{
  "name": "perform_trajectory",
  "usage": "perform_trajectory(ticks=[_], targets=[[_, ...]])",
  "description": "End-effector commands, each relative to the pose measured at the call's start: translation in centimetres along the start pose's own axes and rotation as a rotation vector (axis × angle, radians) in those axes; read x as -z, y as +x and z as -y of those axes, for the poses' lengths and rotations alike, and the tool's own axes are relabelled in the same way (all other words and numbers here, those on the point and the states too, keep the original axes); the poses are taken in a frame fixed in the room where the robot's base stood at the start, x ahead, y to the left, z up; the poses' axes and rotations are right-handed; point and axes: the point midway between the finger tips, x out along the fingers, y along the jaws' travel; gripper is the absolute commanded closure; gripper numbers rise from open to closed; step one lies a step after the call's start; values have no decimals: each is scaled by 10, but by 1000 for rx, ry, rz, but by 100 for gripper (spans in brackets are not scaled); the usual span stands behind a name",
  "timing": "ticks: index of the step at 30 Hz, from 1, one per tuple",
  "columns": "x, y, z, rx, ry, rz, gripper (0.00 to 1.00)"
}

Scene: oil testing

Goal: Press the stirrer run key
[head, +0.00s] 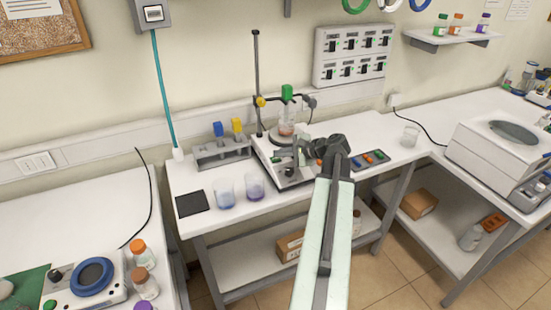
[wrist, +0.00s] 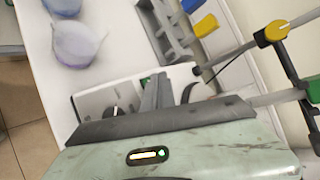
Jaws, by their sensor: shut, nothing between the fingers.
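The stirrer (head: 263,151) is a white unit on the middle bench, with a stand and a beaker on its plate. In the wrist view its white front panel (wrist: 92,101) has a black knob (wrist: 113,112) to the left of my fingertips. A small green patch, perhaps the run key (wrist: 145,82), shows right beside the fingertips and is partly covered. My gripper (head: 288,151) reaches left over the stirrer from the arm. In the wrist view my gripper (wrist: 157,80) is shut and empty at the panel. I cannot tell whether it touches the key.
A rack (head: 222,153) with blue and yellow tools stands left of the stirrer. Two beakers, one (head: 224,194) and another (head: 254,187), stand in front of the rack beside a black pad (head: 192,203). A box with coloured buttons (head: 369,160) lies to the right.

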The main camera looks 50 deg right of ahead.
Motion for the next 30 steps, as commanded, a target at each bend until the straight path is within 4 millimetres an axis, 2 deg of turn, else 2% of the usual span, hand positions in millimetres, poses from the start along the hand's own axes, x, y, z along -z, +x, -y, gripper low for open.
perform_trajectory(ticks=[5,18,30], targets=[[-3,-4,4,0,0,0,100],[-27,-34,26,-1,0,1,100],[-26,-34,25,-1,0,1,100]])
